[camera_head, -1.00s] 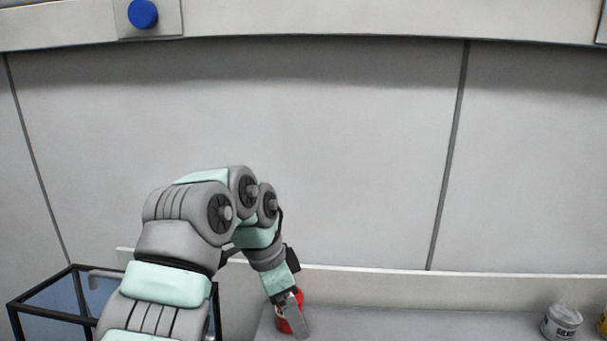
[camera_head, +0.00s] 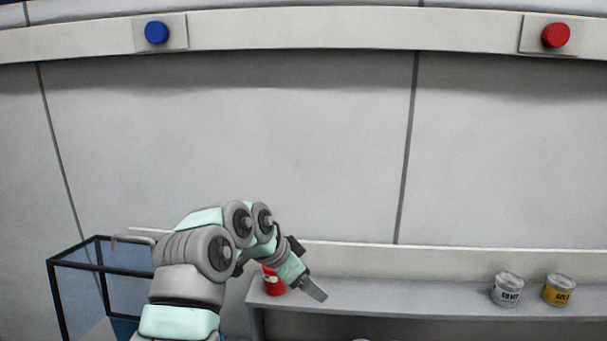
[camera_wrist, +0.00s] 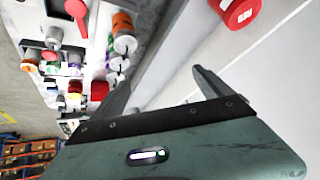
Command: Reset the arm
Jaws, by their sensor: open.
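My gripper (camera_head: 316,290) is at the end of my bent arm, in front of the shelf, low in the middle of the head view. In the wrist view my gripper (camera_wrist: 160,90) has its two fingers apart with nothing between them. A red can (camera_head: 273,281) stands on the left end of the shelf, just left of my gripper and partly hidden by the arm. A red can (camera_wrist: 238,10) also shows at the top of the wrist view, apart from the fingers.
The grey shelf (camera_head: 400,296) holds a silver can (camera_head: 507,289) and a yellow can (camera_head: 559,289) at right. A black-framed glass box (camera_head: 105,280) stands at left. A blue button (camera_head: 157,32) and a red button (camera_head: 555,35) sit on the upper beam. The wall area above the shelf is clear.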

